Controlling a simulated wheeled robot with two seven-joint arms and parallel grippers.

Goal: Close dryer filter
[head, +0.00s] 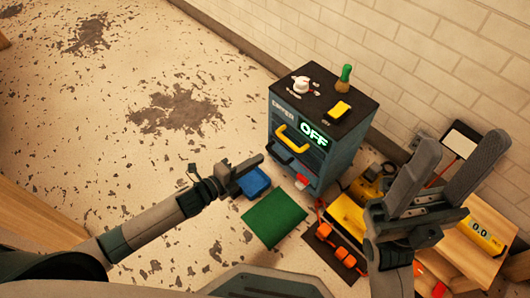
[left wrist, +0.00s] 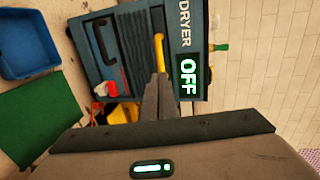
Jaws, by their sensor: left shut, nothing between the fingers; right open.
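The dark blue-grey dryer (head: 338,158) stands upright near the wall, with "DRYER" and a lit green "OFF" display (head: 313,134) on it. A yellow handle (head: 294,139) and a dark handle (head: 277,151) are on its front; which one belongs to the filter I cannot tell. My left gripper (head: 260,159) is shut and empty, in front of the dryer near the dark handle. In the left wrist view its fingertips (left wrist: 158,76) overlap the lower end of the yellow handle (left wrist: 159,50); contact is unclear. My right gripper (head: 450,165) is open and empty, right of the dryer.
A blue bin (head: 256,187) and a green mat (head: 274,218) lie in front of the dryer. A red-and-white part (head: 301,182) is low on its front. Orange and yellow items (head: 346,219) lie to the right. The dryer top holds a green-capped bottle (head: 345,77). Floor at left is open.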

